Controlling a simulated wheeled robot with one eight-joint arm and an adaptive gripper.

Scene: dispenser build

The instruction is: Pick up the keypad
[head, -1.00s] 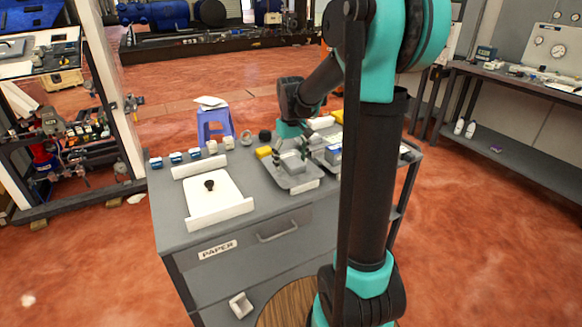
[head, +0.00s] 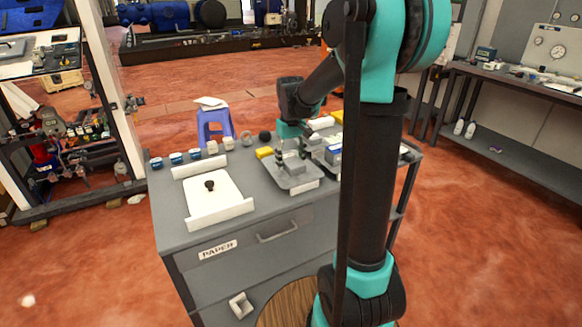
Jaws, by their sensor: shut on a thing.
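A small grey block (head: 293,166), which looks like the keypad, is at the grey tray (head: 296,184) on the cabinet top. It is too small to make out any keys. My gripper (head: 284,158) reaches down over the tray from behind, with its dark fingers at the block. The gripper is shut on the block. I cannot tell whether the block touches the tray or is just above it. My arm hides part of the cabinet's right side.
A white panel with a black knob (head: 210,186) lies left of the tray. A yellow block (head: 264,152) and several small blue and white parts stand along the back edge. White and blue parts (head: 334,153) crowd the right of the tray.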

